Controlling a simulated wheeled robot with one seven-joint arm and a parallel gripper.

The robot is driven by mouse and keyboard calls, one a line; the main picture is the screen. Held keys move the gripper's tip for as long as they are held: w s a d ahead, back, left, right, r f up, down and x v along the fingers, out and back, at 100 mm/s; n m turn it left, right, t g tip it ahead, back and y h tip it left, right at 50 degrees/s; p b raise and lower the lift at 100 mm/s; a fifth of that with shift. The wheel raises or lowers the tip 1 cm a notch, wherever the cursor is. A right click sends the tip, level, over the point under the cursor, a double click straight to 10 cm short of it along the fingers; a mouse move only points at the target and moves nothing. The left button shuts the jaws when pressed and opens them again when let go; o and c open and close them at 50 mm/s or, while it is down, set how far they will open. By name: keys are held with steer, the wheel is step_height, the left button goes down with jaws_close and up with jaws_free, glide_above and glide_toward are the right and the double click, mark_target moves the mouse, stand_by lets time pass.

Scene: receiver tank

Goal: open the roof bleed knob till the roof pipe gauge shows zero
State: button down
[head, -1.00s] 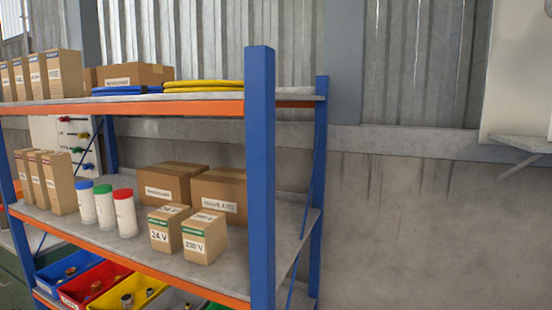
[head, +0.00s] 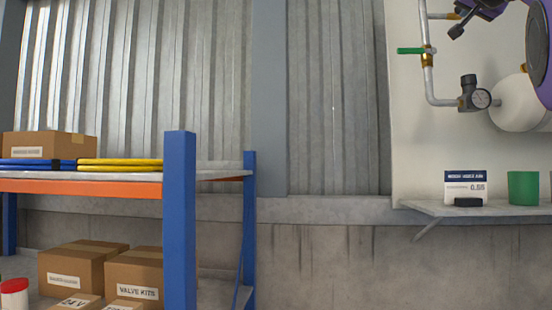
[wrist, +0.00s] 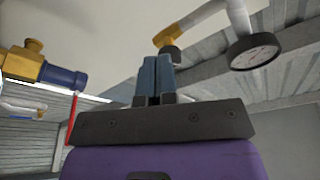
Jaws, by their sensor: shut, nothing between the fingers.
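In the wrist view my gripper (wrist: 157,78) has its two blue-grey fingers together, with nothing between them. Just beyond the fingertips is a brass fitting (wrist: 180,36) with a small dark knob (wrist: 170,52) partly hidden by the fingers; I cannot tell if they touch. A round gauge (wrist: 254,52) hangs on a grey pipe to the right; its reading is too small to make out. Parts of my arm show at top right there.
A brass valve with a blue end (wrist: 45,70) is at left in the wrist view. In the head view a green lever (head: 411,51) sits on the pipe, above a wall shelf (head: 440,208) with a sign (head: 465,187) and green cup (head: 523,187). A blue rack (head: 180,220) stands left.

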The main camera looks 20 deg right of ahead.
mark_target(457, 12)
steer(key=shift+x, duration=1.05)
steer(key=shift+w+a+r, duration=0.1)
steer(key=shift+w+a, duration=0.25)
steer(key=shift+a, duration=0.1)
steer(key=shift+w+a+r, duration=0.1)
steer(key=shift+w+a, duration=0.05)
steer(key=shift+w, duration=0.1)
steer(key=shift+w, duration=0.15)
stand_by(0.4)
steer(key=shift+w+a+f, duration=0.25)
steer(key=shift+a+f, duration=0.05)
steer(key=shift+f, duration=0.25)
steer(key=s+a, duration=0.2)
steer(key=s, duration=0.3)
steer(key=shift+s+a+r, duration=0.2)
steer(key=shift+s+a, duration=0.15)
steer(key=shift+w, duration=0.1)
